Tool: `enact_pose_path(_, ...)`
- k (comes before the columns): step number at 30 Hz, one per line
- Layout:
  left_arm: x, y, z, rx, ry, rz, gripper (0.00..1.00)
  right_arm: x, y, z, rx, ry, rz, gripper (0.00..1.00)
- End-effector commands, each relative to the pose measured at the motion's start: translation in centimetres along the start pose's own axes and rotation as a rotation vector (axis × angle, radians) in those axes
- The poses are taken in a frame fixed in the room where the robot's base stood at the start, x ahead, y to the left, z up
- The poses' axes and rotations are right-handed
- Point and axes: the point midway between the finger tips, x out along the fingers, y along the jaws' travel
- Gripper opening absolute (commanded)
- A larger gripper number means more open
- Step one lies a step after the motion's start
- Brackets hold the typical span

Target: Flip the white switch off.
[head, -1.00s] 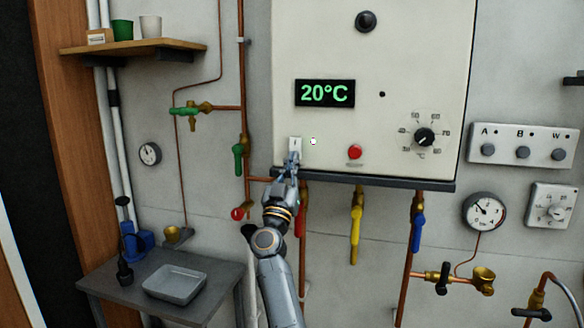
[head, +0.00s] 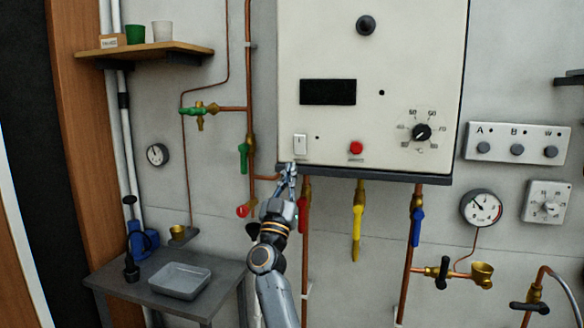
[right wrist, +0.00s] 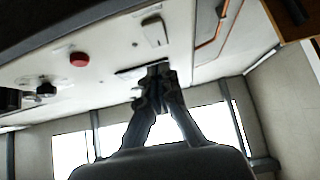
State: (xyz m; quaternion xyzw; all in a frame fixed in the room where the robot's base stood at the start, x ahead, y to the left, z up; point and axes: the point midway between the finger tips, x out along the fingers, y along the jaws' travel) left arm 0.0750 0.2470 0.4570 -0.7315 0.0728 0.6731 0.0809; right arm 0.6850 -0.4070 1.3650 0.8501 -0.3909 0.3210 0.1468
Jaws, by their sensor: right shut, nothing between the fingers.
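The white switch (head: 300,145) is a small upright rocker at the lower left of the cream boiler panel (head: 335,40). The dark display (head: 328,92) above it is blank, and the small dot to the right of the switch (head: 317,138) is dark. My right gripper (head: 288,168) is shut and empty just below the switch, at the panel's lower edge, apart from the switch. The switch also shows in the right wrist view (right wrist: 154,32), beyond the closed fingertips (right wrist: 158,70). My left gripper is not in view.
A red button (head: 356,148) and a temperature dial (head: 422,132) sit right of the switch. Pipes with red (head: 302,215), yellow (head: 358,225) and blue (head: 417,228) handles hang below. A grey table with a tray (head: 180,281) stands lower left.

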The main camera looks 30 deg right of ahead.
Motion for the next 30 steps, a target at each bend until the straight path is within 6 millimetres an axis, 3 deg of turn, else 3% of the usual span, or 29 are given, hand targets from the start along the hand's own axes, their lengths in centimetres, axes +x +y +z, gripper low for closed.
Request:
enact_pose_path(7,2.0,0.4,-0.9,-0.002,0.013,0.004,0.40,-4.6,0.0,1.4,-0.002,-0.003,0.000,0.00)
enact_pose_path(12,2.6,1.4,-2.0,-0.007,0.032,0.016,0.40,-6.5,0.0,1.8,-0.001,-0.002,0.000,0.00)
enact_pose_path(30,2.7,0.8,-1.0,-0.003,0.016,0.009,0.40,-7.0,0.1,1.7,-0.001,-0.001,0.000,0.00)
